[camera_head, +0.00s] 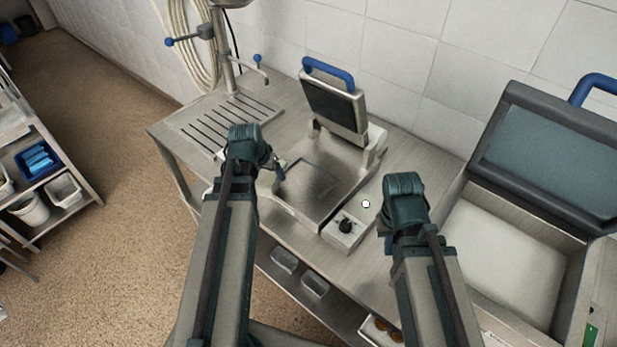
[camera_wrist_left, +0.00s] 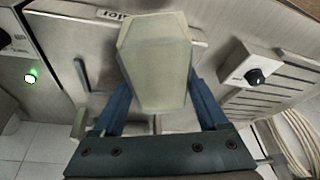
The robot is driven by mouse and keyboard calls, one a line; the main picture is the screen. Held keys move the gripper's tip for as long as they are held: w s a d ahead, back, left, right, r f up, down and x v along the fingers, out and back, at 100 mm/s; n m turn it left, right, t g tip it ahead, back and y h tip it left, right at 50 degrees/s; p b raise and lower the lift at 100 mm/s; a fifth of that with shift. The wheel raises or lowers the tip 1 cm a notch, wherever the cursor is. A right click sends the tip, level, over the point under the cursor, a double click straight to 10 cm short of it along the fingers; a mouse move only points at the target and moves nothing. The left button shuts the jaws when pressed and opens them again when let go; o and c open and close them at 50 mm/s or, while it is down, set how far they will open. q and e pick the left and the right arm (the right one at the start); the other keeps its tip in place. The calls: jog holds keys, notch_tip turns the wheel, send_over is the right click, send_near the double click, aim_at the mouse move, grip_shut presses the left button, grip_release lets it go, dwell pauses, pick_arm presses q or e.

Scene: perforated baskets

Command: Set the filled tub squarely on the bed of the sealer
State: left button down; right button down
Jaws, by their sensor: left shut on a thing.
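The sealer stands mid-table in the head view with its lid (camera_head: 336,108) raised and its flat bed (camera_head: 312,182) bare where it shows. My left gripper (camera_head: 279,170) is over the left side of the sealer. In the left wrist view, my left gripper (camera_wrist_left: 157,122) is shut on a pale, tapered tub (camera_wrist_left: 155,60), between its blue fingers. The tub's contents do not show, and in the head view my arm hides most or all of it. My right gripper (camera_head: 388,243) is right of the sealer's knob; its fingers are mostly hidden.
A knob box (camera_head: 345,228) sits at the sealer's front right. A slotted drain board (camera_head: 232,115) with a tap and hose lies to the left. A large open-lidded machine (camera_head: 520,240) stands to the right. A tiled wall is behind.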

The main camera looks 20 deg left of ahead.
aim_at(276, 185)
pick_arm(q)
jog(key=s+d+n+y, duration=0.1)
jog(key=n, duration=0.1)
jog(key=s+d+n, duration=0.1)
jog(key=n, duration=0.1)
jog(key=s+d+n+y, duration=0.1)
jog(key=n, duration=0.2)
jog(key=shift+s+d+r+g+y, duration=0.2)
jog(key=shift+s+r+g+y, duration=0.1)
jog(key=shift+g, duration=0.1)
jog(key=s+n, duration=0.1)
jog(key=n, duration=0.1)
jog(key=s+d+n+g+y, duration=0.1)
jog(key=n, duration=0.1)
jog(key=s+d+n, duration=0.1)
jog(key=n, duration=0.2)
jog(key=shift+r+g+y+p, duration=0.15)
jog(key=shift+g+y+p, duration=0.25)
pick_arm(e)
jog(key=shift+r, duration=0.45)
